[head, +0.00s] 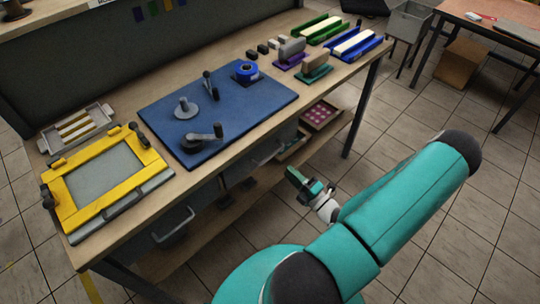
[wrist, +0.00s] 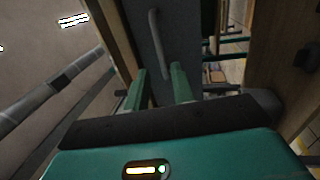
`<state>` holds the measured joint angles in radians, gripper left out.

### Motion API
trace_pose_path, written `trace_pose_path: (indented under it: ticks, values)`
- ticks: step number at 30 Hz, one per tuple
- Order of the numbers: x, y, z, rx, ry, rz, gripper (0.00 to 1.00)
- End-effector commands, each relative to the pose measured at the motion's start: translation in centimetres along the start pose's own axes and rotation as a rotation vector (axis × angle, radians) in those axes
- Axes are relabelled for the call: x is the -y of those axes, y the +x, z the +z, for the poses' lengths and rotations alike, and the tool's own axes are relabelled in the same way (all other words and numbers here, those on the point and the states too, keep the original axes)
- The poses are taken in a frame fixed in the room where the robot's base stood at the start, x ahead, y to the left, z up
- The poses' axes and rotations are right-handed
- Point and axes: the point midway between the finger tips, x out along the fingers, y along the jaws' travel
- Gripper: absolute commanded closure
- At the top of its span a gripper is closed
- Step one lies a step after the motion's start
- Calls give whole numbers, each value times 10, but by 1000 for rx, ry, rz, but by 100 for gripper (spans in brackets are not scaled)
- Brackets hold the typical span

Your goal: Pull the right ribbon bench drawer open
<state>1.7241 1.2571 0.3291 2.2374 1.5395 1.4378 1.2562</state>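The right ribbon bench drawer (head: 262,146) has a grey front under the bench top, near the middle of the head view, and looks shut. Its bar handle (head: 270,155) also shows in the wrist view (wrist: 157,42), running nearly upright on the grey drawer front (wrist: 180,35). My gripper (head: 300,184) is in front of the drawer, apart from the handle in the head view. In the wrist view its two green fingers (wrist: 160,86) are spread, with the handle's lower end between them in the picture. Nothing is held. Whether a finger touches the handle cannot be told.
A second drawer handle (head: 173,227) sits further left on the bench (head: 215,170). A tray with pink items (head: 322,116) is at the right below the top. A bench leg (head: 358,115) stands at the right end. The tiled floor (head: 400,115) is open on the right.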

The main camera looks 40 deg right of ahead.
Motion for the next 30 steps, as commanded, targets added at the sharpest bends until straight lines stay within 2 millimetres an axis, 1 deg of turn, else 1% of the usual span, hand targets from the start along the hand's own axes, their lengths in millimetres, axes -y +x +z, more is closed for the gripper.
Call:
trace_pose_path:
  ticks: [1, 9, 12, 15, 19, 26, 30]
  values:
    - [0, 11, -1, -3, 0, 3, 75]
    - [0, 65, -2, -4, 0, 2, 75]
    - [0, 82, -3, -4, 0, 1, 75]
    - [0, 92, -4, -3, 0, 1, 75]
    - [0, 99, -5, -2, 0, 0, 75]
    - [0, 100, -5, -2, 0, 0, 75]
    - [0, 99, -4, -2, 0, 0, 100]
